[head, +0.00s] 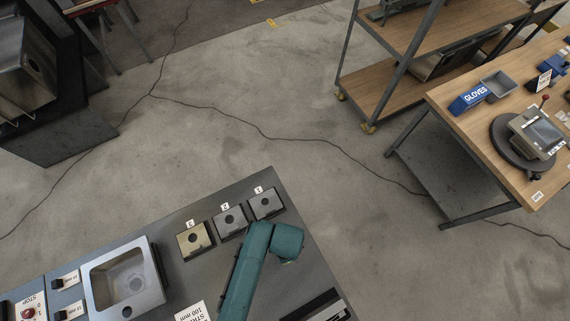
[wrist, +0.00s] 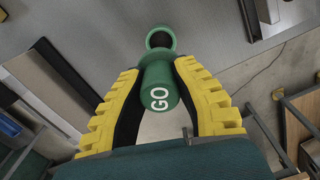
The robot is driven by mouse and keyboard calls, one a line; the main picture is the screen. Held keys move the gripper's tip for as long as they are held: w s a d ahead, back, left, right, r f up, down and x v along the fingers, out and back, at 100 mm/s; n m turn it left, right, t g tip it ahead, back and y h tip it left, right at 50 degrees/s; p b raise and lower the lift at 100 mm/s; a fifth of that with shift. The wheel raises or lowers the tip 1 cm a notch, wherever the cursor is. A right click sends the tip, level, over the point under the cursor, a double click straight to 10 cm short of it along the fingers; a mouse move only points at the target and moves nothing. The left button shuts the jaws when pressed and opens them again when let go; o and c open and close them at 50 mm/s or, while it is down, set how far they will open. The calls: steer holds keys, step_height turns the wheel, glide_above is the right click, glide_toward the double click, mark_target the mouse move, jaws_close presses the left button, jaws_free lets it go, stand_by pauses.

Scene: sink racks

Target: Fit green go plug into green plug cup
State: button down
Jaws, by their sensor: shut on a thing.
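The green go plug (wrist: 160,92), a cylinder marked GO in white, is in my gripper (wrist: 159,68) in the wrist view. The two yellow-and-black fingers are shut on it, one on each side. The green plug cup (wrist: 160,37), a round ring with a dark opening, lies just beyond the plug's far end on a grey surface. The plug's far end overlaps the cup's near edge in the picture, and I cannot tell whether they touch. In the head view my teal arm hides the gripper, the plug and the cup.
On the grey bench, several items stand near my arm: numbered blocks with holes (head: 230,221) and a sink basin (head: 94,284). A STOP box (head: 31,307) is at the far left.

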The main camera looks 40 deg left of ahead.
steer(key=shift+r+p, duration=0.15)
steer(key=shift+p, duration=0.2)
step_height(320, 180, down, 6)
steer(key=b, duration=0.3)
steer(key=shift+b, duration=0.4)
steer(key=shift+w+p, duration=0.1)
steer(key=shift+p, duration=0.75)
stand_by(0.8)
steer(key=shift+f+b, duration=1.2)
steer(key=shift+f, duration=0.7)
steer(key=c, duration=0.9)
jaws_free()
steer(key=r, duration=1.2)
steer(key=shift+w+d, duration=0.15)
steer(key=shift+d, duration=0.05)
